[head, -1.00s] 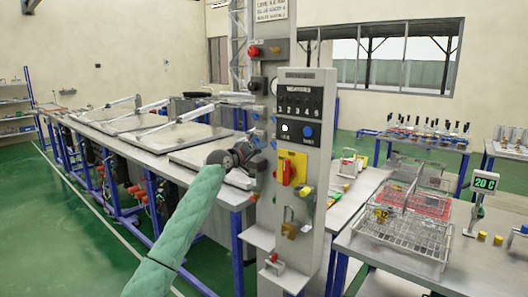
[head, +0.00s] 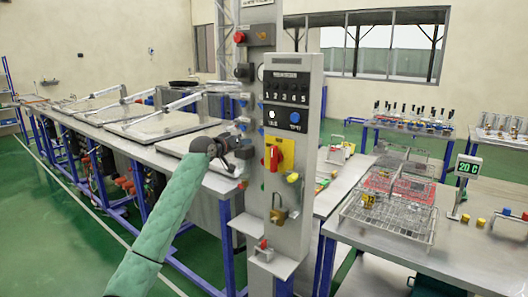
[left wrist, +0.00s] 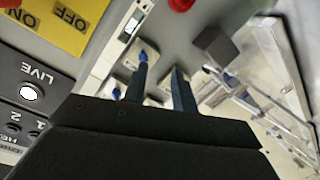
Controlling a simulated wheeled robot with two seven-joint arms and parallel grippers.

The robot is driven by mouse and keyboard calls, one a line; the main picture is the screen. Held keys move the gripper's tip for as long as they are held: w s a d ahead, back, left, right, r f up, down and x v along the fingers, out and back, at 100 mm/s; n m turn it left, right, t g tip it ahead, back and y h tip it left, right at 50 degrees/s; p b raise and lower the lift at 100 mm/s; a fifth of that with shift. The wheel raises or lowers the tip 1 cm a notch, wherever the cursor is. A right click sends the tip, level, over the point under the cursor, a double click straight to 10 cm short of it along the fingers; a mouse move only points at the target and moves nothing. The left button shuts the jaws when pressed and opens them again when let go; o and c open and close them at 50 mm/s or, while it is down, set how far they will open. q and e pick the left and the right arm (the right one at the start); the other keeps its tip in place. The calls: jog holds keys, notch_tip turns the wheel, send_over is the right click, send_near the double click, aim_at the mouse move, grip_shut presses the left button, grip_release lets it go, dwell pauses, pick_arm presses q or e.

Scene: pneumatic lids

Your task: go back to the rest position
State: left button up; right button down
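My left arm in its green sleeve rises from the bottom of the head view. Its dark gripper (head: 243,150) is at the left side of the grey control column (head: 300,215). In the left wrist view the two fingers (left wrist: 162,82) stand apart with nothing between them, so the gripper is open. Blue-tipped parts on pale plates show behind the fingers; I cannot tell whether they touch. My right gripper is not in view.
The column carries a heater panel (head: 287,97), a yellow plate with a red switch (head: 273,157) and a padlock (head: 279,215). A lidded bench (head: 150,138) runs behind left. Wire baskets (head: 390,220) stand on the right table. Green floor at left is clear.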

pick_arm(q)
notch_tip(320, 180, up, 3)
jog(key=s+a+m+y, duration=0.2)
jog(key=s, duration=0.1)
jog(key=s+a+f+g+y, duration=0.2)
jog(key=s+f, duration=0.7)
jog(key=f, duration=0.7)
jog(key=s+a+f+g+y, duration=0.1)
jog(key=s+a+f+y, duration=0.1)
jog(key=s+f, duration=1)
jog(key=s+a+f+g+y, duration=0.15)
jog(key=s+f, duration=0.45)
jog(key=f, duration=1.3)
jog(key=s+f+g, duration=0.2)
jog(key=s+f, duration=0.7)
jog(key=s, duration=0.5)
jog(key=s+f+g, duration=0.3)
jog(key=s+f, duration=0.7)
jog(key=s, duration=0.4)
jog(key=s+f+n+g, duration=0.1)
jog(key=s+f+g, duration=0.1)
jog(key=s+f, duration=0.8)
jog(key=s, duration=0.5)
jog(key=shift+d+y, duration=0.35)
jog(key=shift+d, duration=0.05)
